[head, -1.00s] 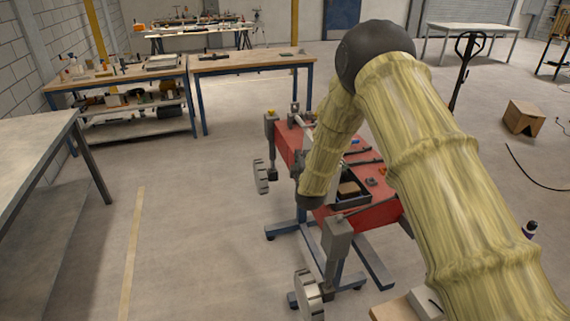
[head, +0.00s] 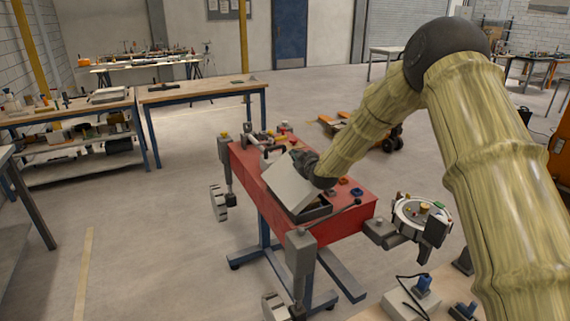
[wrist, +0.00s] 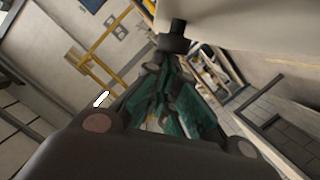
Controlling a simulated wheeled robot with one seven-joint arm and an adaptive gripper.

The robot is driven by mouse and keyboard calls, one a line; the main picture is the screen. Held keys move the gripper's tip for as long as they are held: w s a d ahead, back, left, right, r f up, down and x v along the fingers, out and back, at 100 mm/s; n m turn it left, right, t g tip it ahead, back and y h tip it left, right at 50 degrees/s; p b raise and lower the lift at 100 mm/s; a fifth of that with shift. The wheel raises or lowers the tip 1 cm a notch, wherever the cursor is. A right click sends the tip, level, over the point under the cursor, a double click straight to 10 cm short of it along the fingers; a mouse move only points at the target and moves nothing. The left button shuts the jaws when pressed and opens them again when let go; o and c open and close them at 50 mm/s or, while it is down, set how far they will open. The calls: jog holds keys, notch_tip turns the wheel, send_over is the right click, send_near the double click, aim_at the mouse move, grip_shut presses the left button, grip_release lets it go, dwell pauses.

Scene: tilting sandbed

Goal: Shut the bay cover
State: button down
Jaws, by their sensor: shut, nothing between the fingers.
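The bay cover (head: 287,184) is a light grey flat panel, tilted over a dark open-topped bay (head: 316,212) on the red bed (head: 335,230). A gap shows between its edge and the bay on the near right side, so it stands partly open. My gripper (head: 305,160) is at the cover's upper right edge in the head view; I cannot tell whether it touches. In the wrist view my gripper (wrist: 168,98) has its teal fingers together, empty. A broad pale surface (wrist: 260,22) fills the upper right there, probably the cover, with a dark cylindrical part (wrist: 175,38) by it.
Small coloured parts (head: 344,182) lie on the bed right of the bay. A round instrument (head: 422,215) sits at the bed's right end. Grey posts (head: 300,255) stand at its near side. A wooden bench (head: 200,92) is behind; floor at left is clear.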

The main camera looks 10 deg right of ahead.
jog(key=w+d+f+m+y+b, duration=0.1)
jog(key=d+f+m+b, duration=0.3)
jog(key=d, duration=0.4)
jog(key=shift+w+f+g+b, duration=0.4)
jog(key=shift+w+f+b, duration=0.45)
jog(key=shift+f, duration=0.45)
jog(key=shift+f, duration=0.1)
